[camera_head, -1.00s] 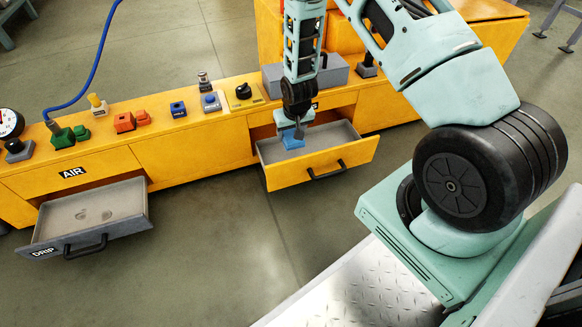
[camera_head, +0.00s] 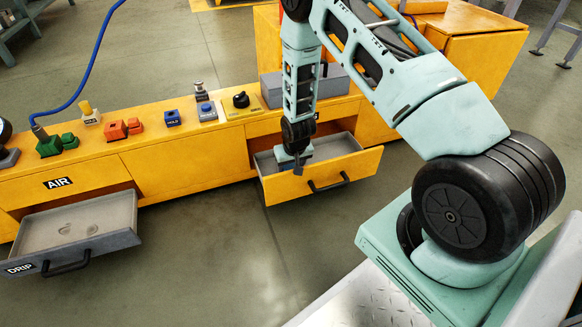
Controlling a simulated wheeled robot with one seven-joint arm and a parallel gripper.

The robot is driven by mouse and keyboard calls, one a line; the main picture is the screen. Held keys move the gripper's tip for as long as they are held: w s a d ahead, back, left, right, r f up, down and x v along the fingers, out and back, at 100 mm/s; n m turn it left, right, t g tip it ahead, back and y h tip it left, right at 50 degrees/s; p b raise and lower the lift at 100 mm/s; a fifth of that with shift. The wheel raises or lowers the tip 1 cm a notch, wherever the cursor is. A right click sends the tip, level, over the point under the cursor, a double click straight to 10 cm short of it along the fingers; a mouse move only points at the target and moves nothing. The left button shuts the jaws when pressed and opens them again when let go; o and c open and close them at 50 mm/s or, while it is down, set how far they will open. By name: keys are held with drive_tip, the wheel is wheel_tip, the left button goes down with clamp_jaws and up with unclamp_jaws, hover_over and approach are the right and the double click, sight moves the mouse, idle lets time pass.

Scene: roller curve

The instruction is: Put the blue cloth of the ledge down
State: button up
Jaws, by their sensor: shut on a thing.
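My gripper (camera_head: 298,165) points down inside the open right drawer of the yellow bench, close behind its front panel. It is shut on the blue cloth (camera_head: 285,157), of which only a small blue patch shows at the fingers. The rest of the cloth is hidden by the gripper and wrist. I cannot tell whether the cloth touches the drawer floor. The right drawer (camera_head: 350,143) has a grey inside and a yellow front with a black handle. The yellow bench top, or ledge, (camera_head: 150,128) runs behind it.
The open DRIP drawer (camera_head: 110,215) is at the left and holds no loose object. Coloured control blocks, among them a blue one (camera_head: 172,118) and a red one (camera_head: 115,130), stand along the ledge. A grey box (camera_head: 333,80) stands behind my arm. The floor in front is clear.

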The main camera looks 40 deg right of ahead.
drive_tip(key=shift+f, duration=0.15)
drive_tip(key=o, duration=0.9)
